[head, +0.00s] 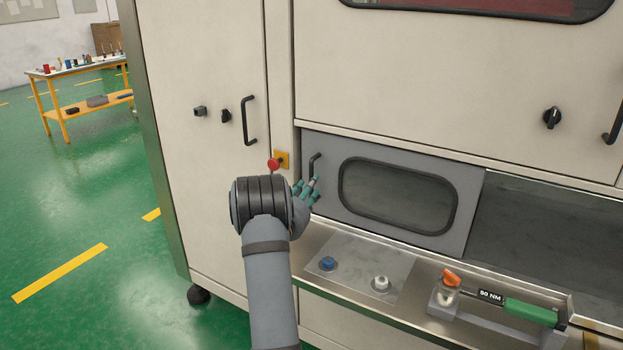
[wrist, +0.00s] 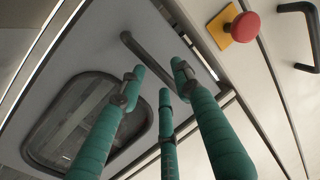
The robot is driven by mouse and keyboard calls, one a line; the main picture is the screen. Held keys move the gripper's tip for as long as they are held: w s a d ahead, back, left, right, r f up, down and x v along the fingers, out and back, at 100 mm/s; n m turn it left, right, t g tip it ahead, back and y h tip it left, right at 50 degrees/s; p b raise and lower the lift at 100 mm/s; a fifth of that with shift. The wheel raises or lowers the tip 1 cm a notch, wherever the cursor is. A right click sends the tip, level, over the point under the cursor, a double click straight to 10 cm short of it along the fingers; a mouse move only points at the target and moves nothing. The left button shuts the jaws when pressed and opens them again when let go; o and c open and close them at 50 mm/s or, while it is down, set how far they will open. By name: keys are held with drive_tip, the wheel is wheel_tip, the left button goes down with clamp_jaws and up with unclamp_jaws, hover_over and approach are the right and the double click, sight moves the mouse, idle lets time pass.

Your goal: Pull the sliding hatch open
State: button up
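The sliding hatch (head: 468,190) is a grey panel with a dark rounded window, low on the cream machine front. Its dark bar handle (head: 316,161) is near its left edge. In the wrist view the hatch (wrist: 95,65) fills the upper left, with the handle (wrist: 145,52) just beyond the fingertips. My gripper (head: 308,184) has teal fingers and is in front of the handle's lower end. In the wrist view the fingers of my gripper (wrist: 158,78) are spread apart with nothing held between them. Whether a finger touches the handle cannot be told.
A red button (head: 274,165) on a yellow plate is left of the hatch. A ledge below holds a blue knob (head: 327,263), a white knob (head: 381,283) and a green-handled torque wrench (head: 530,312). A dark recess (head: 545,235) shows right of the hatch. Open green floor is left.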

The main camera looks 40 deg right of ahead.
drive_tip(key=x, duration=0.3)
drive_tip(key=shift+s+p, duration=0.1)
drive_tip(key=shift+p, duration=0.25)
drive_tip(key=shift+c, duration=0.7)
clamp_jaws()
